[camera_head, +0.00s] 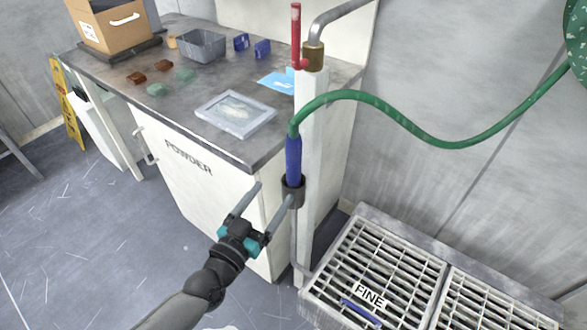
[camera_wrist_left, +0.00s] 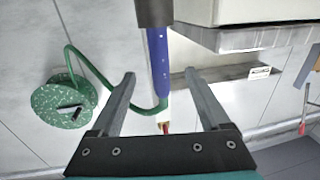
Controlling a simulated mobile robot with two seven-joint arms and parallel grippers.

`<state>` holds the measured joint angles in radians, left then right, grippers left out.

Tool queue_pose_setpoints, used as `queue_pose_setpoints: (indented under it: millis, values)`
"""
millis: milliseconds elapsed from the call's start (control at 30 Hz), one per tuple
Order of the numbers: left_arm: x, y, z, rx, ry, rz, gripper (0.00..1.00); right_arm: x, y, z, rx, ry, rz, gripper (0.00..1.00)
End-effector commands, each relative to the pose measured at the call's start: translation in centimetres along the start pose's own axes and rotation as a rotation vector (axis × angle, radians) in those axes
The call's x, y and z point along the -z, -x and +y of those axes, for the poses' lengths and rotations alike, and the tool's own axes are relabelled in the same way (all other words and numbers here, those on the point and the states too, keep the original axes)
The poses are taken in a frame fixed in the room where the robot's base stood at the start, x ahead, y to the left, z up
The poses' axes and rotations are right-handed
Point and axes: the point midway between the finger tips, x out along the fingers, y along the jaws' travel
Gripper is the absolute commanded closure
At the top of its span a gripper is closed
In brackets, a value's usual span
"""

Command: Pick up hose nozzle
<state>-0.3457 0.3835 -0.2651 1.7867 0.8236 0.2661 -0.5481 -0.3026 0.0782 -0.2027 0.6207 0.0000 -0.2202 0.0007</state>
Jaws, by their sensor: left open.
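The hose nozzle (camera_head: 293,160) is a blue grip on the end of a green hose, upright in a dark ring holder (camera_head: 292,192) on a white post. My left gripper (camera_head: 272,192) is open in front of the post, its fingers pointing toward the holder and the lower end of the nozzle. In the left wrist view, the blue nozzle (camera_wrist_left: 158,68) shows beyond and between the two open fingers (camera_wrist_left: 158,88), with the dark holder (camera_wrist_left: 154,12) at the top edge. I cannot tell whether a finger touches the holder. My right gripper is not in view.
The green hose (camera_head: 440,140) runs right to a speckled green reel (camera_wrist_left: 64,102). A white cabinet marked POWDER (camera_head: 190,180) stands left of the post, with a tray (camera_head: 236,114) and several small blocks on top. Metal grates (camera_head: 375,270) lie at the lower right. Floor at left is open.

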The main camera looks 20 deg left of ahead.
Motion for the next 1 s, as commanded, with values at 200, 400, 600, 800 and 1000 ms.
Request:
queue_pose_setpoints:
  millis: [200,400,600,800,1000]
  values:
    - [0.0,-3.7,0.0,0.0,0.002,0.002,0.2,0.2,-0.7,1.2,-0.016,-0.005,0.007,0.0]
    - [-0.1,-5.5,0.0,0.0,0.001,0.0,0.2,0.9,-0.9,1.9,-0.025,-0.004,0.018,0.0]
    - [-0.1,-6.6,0.1,0.0,0.002,0.0,0.2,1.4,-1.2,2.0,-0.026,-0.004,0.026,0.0]
    - [-0.3,-9.3,0.2,0.0,0.002,0.0,0.2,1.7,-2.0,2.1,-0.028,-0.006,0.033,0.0]
    - [-0.3,-10.8,0.2,0.0,0.001,-0.002,0.2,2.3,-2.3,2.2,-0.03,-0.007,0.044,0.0]
